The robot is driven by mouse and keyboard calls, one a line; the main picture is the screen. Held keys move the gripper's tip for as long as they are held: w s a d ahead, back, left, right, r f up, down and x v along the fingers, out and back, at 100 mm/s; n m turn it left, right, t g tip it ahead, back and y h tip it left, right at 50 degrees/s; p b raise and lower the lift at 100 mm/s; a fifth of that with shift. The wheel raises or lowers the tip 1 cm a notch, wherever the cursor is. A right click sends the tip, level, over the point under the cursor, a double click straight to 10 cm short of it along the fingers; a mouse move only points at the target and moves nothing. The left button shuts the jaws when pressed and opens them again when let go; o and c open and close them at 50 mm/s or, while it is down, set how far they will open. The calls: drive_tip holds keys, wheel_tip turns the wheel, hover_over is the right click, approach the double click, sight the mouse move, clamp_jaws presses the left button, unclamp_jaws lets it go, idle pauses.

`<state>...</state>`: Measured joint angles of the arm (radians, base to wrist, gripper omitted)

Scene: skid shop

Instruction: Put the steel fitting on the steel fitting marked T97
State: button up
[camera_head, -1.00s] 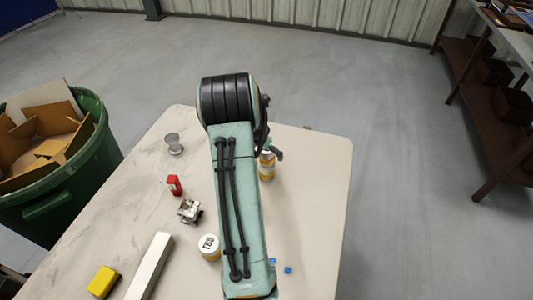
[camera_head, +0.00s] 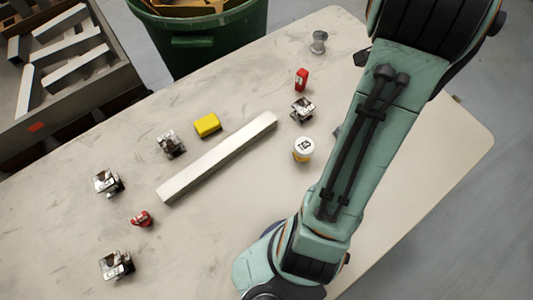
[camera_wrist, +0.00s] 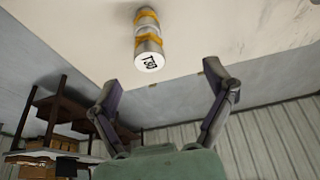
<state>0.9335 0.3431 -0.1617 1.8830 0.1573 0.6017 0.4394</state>
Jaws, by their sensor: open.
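Several steel fittings rest on the table in the head view: one by the red block (camera_head: 303,109), one left of the yellow block (camera_head: 170,144), one farther left (camera_head: 108,183) and one at the lower left (camera_head: 116,265). They look shiny and blocky, with dark parts. No T97 mark is legible on any, so I cannot tell which is which. My gripper (camera_wrist: 157,95) is open and empty in the wrist view, its fingers spread wide, apart from any fitting. It is out of sight in the head view.
A white-and-yellow jar (camera_head: 303,150), white bar (camera_head: 218,158), yellow block (camera_head: 207,125), red block (camera_head: 301,79), small red part (camera_head: 142,218) and metal spool (camera_head: 319,42) lie on the table (camera_head: 250,220). A lettered cylinder (camera_wrist: 149,45) shows in the wrist view. A green bin (camera_head: 205,45) stands behind.

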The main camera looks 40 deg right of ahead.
drive_tip(key=w+a+r+n+t+y, duration=0.1)
drive_tip(key=w+a+r+n, duration=0.15)
drive_tip(key=a, duration=0.55)
drive_tip(key=w+a+r+n+y, duration=0.15)
drive_tip(key=a+n, duration=0.25)
drive_tip(key=a, duration=0.4)
drive_tip(key=w+a+r+n+t+y, duration=0.1)
drive_tip(key=w+a+n, duration=0.2)
drive_tip(key=a, duration=0.5)
drive_tip(key=s+a+n+g, duration=0.1)
drive_tip(key=s+a+n, duration=0.4)
drive_tip(key=a, duration=0.3)
drive_tip(key=s+a+f+n+g+y, duration=0.1)
drive_tip(key=s+a+n, duration=0.4)
drive_tip(key=a, duration=0.3)
drive_tip(key=shift+s+a, duration=0.15)
drive_tip(key=shift+s, duration=0.15)
